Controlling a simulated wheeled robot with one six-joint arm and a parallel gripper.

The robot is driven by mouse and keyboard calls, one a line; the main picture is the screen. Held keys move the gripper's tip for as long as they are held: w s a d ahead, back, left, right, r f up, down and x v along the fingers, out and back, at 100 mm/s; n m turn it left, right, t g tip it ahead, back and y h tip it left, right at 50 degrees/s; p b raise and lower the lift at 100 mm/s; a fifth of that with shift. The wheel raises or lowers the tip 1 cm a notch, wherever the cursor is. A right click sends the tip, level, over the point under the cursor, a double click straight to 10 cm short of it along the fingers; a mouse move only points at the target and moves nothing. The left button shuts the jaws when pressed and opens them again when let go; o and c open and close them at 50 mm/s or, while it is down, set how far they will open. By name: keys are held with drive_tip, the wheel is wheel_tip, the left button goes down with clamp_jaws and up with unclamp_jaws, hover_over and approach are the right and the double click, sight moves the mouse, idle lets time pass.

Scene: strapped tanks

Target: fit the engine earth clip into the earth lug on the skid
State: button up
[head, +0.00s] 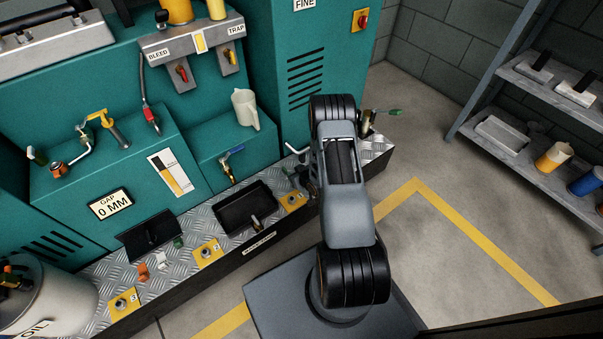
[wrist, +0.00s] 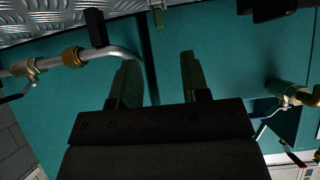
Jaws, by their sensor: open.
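My gripper (wrist: 158,72) is open in the wrist view, its two fingers apart in front of teal panelling. I see nothing held between them. In the head view my arm covers most of the gripper. I cannot tell for sure which thing is the engine earth clip. A red-ended fitting (head: 151,115) on a cable hangs at the teal cabinet. Yellow plates with metal studs sit on the skid's tread plate, at the front left (head: 124,302), the middle (head: 208,252) and near my arm (head: 293,200). I cannot tell which, if any, is the earth lug.
A black tray (head: 246,208) and a small orange piece (head: 143,270) lie on the tread plate. A bent pipe (wrist: 75,58) with brass fittings runs left of the fingers in the wrist view; a brass valve (wrist: 290,96) is at right. A shelf (head: 505,88) stands right; floor before it is clear.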

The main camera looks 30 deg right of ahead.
drive_tip(key=shift+p+v, duration=0.65)
drive_tip(key=shift+v, duration=1.95)
wheel_tip(320, 180, up, 38)
drive_tip(key=w+a+g+h+p, duration=0.1)
drive_tip(key=a+g+h+p, duration=0.2)
drive_tip(key=p, duration=1.4)
drive_tip(key=s+a+r+g+p, duration=0.1)
drive_tip(key=s+a+r+p, duration=0.2)
drive_tip(key=r, duration=0.7)
drive_tip(key=s+a+r+g+y+p, duration=0.1)
drive_tip(key=s+a+r+p, duration=0.3)
drive_tip(key=s+r+p, duration=0.3)
drive_tip(key=s+a+r+m+g+y+p, duration=0.1)
drive_tip(key=s+a+r+p, duration=0.3)
drive_tip(key=s+r, duration=0.4)
wheel_tip(320, 180, up, 5)
drive_tip(key=shift+s+r+g+p, duration=0.15)
drive_tip(key=shift+s+g+p, duration=0.05)
drive_tip(key=shift+g+p, duration=0.25)
